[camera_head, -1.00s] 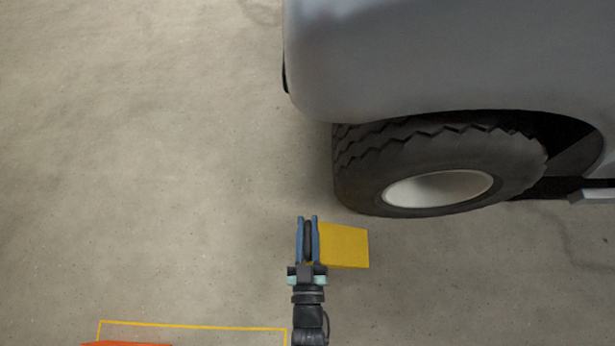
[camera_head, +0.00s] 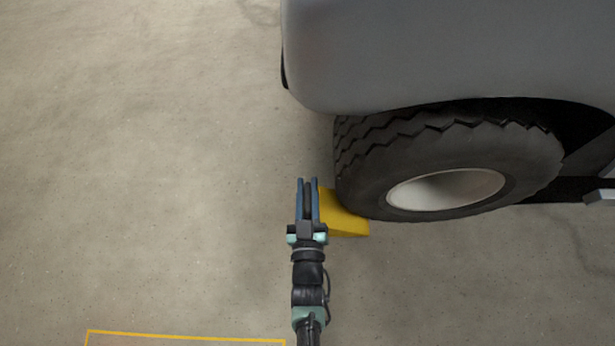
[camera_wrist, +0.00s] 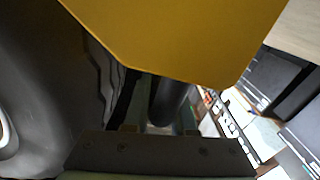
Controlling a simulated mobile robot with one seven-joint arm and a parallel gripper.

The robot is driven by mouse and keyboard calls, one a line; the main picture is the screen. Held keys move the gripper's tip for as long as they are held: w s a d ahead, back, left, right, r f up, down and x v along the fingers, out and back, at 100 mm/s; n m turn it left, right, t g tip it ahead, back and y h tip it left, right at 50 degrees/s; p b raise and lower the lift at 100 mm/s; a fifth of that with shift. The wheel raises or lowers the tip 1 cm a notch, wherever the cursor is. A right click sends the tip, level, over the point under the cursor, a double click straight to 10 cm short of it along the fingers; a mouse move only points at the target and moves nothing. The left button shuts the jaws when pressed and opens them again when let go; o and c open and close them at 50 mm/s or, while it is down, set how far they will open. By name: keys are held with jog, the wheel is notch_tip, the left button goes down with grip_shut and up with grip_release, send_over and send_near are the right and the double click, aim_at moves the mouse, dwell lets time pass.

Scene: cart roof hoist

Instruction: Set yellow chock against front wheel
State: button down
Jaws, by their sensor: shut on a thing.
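The yellow chock (camera_head: 340,218) is at the lower left of the front wheel (camera_head: 440,165) in the head view. The wheel has a dark treaded tyre and a pale hub. The tyre's edge overlaps part of the chock in the picture, and I cannot tell whether they touch. My gripper (camera_head: 308,184) is at the chock's left side, shut on it. In the wrist view the yellow chock (camera_wrist: 180,35) fills the top, with a dark bar (camera_wrist: 168,100) below it. The wheel also shows at the left there (camera_wrist: 40,95).
The grey vehicle body (camera_head: 430,50) hangs over the wheel at the upper right. A yellow outline (camera_head: 185,336) is marked on the floor at the lower left. The concrete floor left of my gripper is clear. The wrist view also shows blurred equipment at the right.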

jog(key=w+b, duration=0.1)
jog(key=w, duration=0.2)
jog(key=shift+w+r+b, duration=0.1)
jog(key=shift+w+b, duration=0.15)
jog(key=shift+b, duration=0.05)
jog(key=shift+f+b, duration=0.55)
jog(key=shift+b, duration=0.1)
jog(key=c, duration=0.7)
grip_release()
jog(key=shift+f, duration=0.25)
jog(key=shift+c, duration=0.2)
jog(key=shift+s+r, duration=0.1)
jog(key=s+p, duration=0.5)
jog(key=s, duration=0.7)
jog(key=shift+p, duration=0.4)
